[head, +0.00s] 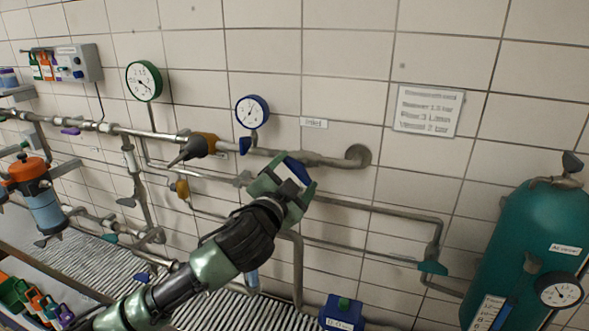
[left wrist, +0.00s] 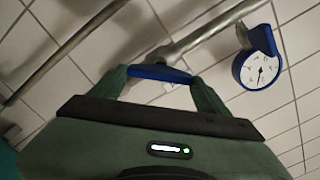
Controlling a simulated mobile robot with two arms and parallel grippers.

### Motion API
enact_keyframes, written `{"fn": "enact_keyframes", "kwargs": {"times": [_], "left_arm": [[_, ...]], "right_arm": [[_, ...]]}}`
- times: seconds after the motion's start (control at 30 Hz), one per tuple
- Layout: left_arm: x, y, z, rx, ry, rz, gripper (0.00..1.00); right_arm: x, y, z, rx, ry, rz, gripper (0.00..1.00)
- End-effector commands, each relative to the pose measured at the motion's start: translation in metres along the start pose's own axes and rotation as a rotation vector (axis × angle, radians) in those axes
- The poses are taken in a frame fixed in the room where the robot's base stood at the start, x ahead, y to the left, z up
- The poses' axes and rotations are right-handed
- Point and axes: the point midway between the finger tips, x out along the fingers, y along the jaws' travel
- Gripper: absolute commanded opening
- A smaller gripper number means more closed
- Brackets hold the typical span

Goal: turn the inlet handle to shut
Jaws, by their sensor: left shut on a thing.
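The inlet handle, a blue bar (head: 297,169), is at the grey pipe below the small "Inlet" label (head: 314,123) in the head view. It slants against the line of the pipe. In the left wrist view the blue bar (left wrist: 160,73) spans between my two green fingers, in front of the pipe. My left gripper (head: 287,177) is shut on it and hides part of the bar and of the valve behind it. My right gripper is in neither view.
A blue-rimmed gauge (head: 252,111) and a green-rimmed gauge (head: 144,81) stand above the pipe. A pipe elbow (head: 358,155) enters the wall to the right. A teal vessel (head: 529,240) stands at the far right. A blue meter box (head: 341,313) sits low in front.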

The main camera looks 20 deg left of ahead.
Motion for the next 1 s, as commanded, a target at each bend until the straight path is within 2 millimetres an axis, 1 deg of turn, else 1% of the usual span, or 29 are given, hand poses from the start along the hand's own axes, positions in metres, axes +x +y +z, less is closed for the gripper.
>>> {"fn": "enact_keyframes", "kwargs": {"times": [0.03, 0.6, 0.8, 1.0], "left_arm": [[0.0, -0.001, -0.001, 0.044, -0.003, 0.001, 0.36], [0.0, 0.002, 0.0, 0.571, -0.001, 0.002, 0.36], [0.0, 0.003, 0.001, 0.708, -0.001, 0.002, 0.36], [0.0, 0.004, 0.002, 0.801, -0.001, 0.002, 0.36]], "right_arm": [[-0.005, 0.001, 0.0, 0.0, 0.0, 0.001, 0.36], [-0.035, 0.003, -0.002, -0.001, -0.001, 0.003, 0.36], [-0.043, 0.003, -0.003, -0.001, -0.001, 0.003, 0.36], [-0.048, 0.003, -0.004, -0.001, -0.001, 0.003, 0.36]]}}
